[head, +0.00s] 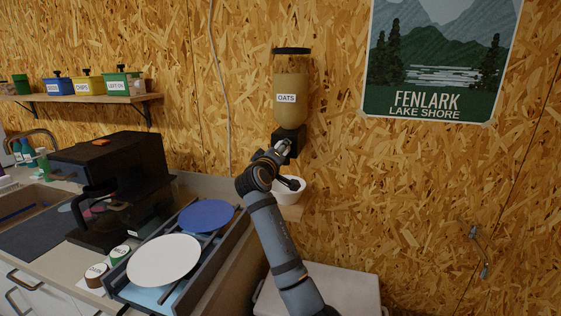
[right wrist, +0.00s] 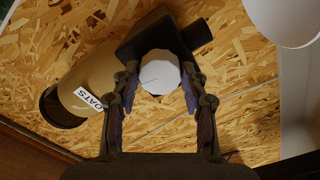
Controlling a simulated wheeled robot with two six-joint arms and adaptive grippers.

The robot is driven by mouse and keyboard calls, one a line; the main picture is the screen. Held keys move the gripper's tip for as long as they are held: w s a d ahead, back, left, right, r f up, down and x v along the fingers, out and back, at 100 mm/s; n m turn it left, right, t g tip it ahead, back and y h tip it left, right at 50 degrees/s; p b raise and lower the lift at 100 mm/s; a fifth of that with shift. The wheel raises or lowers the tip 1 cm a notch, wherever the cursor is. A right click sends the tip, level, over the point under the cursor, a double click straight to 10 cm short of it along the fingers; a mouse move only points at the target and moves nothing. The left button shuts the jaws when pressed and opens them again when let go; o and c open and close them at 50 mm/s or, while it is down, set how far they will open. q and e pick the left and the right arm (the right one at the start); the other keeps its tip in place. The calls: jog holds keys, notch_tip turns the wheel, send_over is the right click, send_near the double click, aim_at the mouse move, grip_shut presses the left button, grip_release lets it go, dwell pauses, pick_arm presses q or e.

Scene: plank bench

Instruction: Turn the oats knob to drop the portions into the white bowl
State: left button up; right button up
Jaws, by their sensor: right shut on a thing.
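The oats dispenser (head: 291,82) is a clear canister of tan oats with a dark lid and an OATS label, mounted on the wall. Its black base also shows in the right wrist view (right wrist: 137,47). The pale faceted knob (right wrist: 160,73) on the base sits between my right gripper's fingers (right wrist: 160,84), which are shut on it. In the head view my right gripper (head: 283,150) is at the base and hides most of the knob. The white bowl (head: 294,197) stands below the dispenser, partly hidden by my arm; its rim shows in the right wrist view (right wrist: 285,22). My left gripper is out of view.
A dark rack (head: 226,246) with a white plate (head: 163,260) and a blue plate (head: 206,214) stands left of my arm. A black coffee machine (head: 112,165) is further left. A shelf (head: 85,97) holds labelled tubs.

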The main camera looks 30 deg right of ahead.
jog(key=shift+w+f+m+b, duration=0.1)
jog(key=shift+m+b, duration=2.35)
jog(key=shift+m, duration=0.6)
jog(key=shift+f+m+b, duration=0.1)
jog(key=shift+m+b, duration=2.3)
jog(key=shift+m, duration=0.65)
jog(key=o, duration=1.2)
jog(key=shift+r, duration=0.1)
jog(key=shift+c, duration=0.2)
jog(key=shift+a, duration=0.1)
jog(key=v, duration=1.2)
